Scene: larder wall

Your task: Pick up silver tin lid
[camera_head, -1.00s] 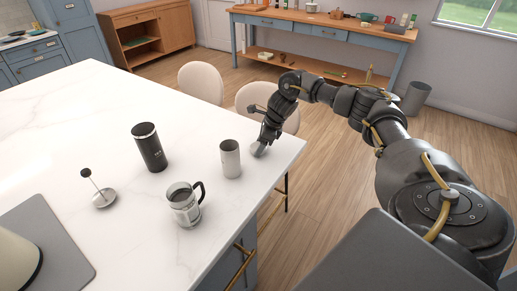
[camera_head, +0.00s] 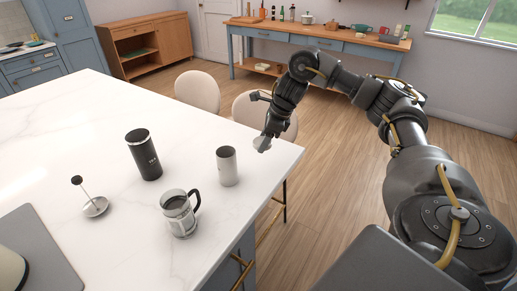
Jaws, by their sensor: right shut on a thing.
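The silver tin lid (camera_head: 260,142) is a small, round, light grey piece at the tip of my right gripper (camera_head: 265,140). The gripper is shut on it, and the fingers partly hide it. It is over the right corner of the white marble counter, apparently a little above the top. A silver cylindrical tin (camera_head: 227,167) stands upright to the left of and nearer than the gripper, apart from it. My left gripper is not in view.
On the counter (camera_head: 90,130) stand a black tumbler (camera_head: 145,157), a glass French press jug (camera_head: 180,214) and its plunger (camera_head: 96,207). A grey mat (camera_head: 45,255) lies front left. Two pale chairs (camera_head: 197,90) stand behind the counter. A blue workbench (camera_head: 330,47) is at the back.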

